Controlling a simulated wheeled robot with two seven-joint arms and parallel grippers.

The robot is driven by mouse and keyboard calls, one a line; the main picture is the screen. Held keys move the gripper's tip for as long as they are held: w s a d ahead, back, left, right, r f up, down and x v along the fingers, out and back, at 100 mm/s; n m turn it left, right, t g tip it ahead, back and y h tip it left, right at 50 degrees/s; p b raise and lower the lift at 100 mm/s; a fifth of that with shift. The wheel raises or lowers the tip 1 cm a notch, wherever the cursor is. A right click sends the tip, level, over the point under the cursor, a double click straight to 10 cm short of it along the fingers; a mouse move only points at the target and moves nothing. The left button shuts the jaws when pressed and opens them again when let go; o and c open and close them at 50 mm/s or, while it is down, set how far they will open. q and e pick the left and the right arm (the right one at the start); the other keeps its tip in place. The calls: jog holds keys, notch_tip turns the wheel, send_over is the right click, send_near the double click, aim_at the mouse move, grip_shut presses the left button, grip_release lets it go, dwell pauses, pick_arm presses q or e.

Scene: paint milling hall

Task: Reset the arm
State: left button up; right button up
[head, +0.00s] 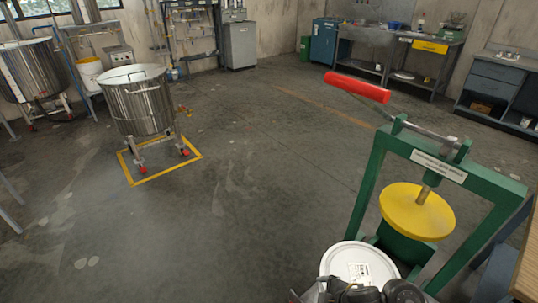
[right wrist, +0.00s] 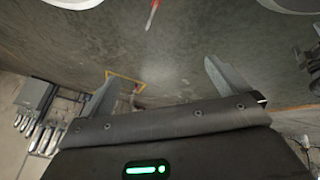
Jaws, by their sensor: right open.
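My right gripper (right wrist: 161,68) shows in the right wrist view with its two grey fingers spread wide apart. Nothing is between them; the concrete floor shows through the gap. In the head view, dark parts of my arm cut across the bottom edge, in front of a white round lid with a label (head: 352,262). My left gripper is not in view.
A green press (head: 365,190) with a yellow disc (head: 415,212) and a long red handle (head: 357,87) stands close on the right. A steel vessel (head: 138,105) stands on a yellow-marked floor square at left. Benches (head: 430,55) line the back. The middle floor is clear.

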jog(key=s+d+r+m+g+h, duration=0.1)
jog(key=s+d+r+m+h, duration=0.1)
jog(key=s+d+m, duration=0.45)
jog(key=s+d+r+m+h, duration=0.1)
jog(key=s+d+m+h, duration=0.15)
jog(key=s+m, duration=0.6)
notch_tip(320, 180, down, 24)
jog(key=s+n+g, duration=0.2)
jog(key=s+d+f, duration=0.2)
jog(key=s+f, duration=0.6)
jog(key=s+d+f, duration=0.2)
jog(key=s+f, duration=0.7)
jog(key=shift+g, duration=0.4)
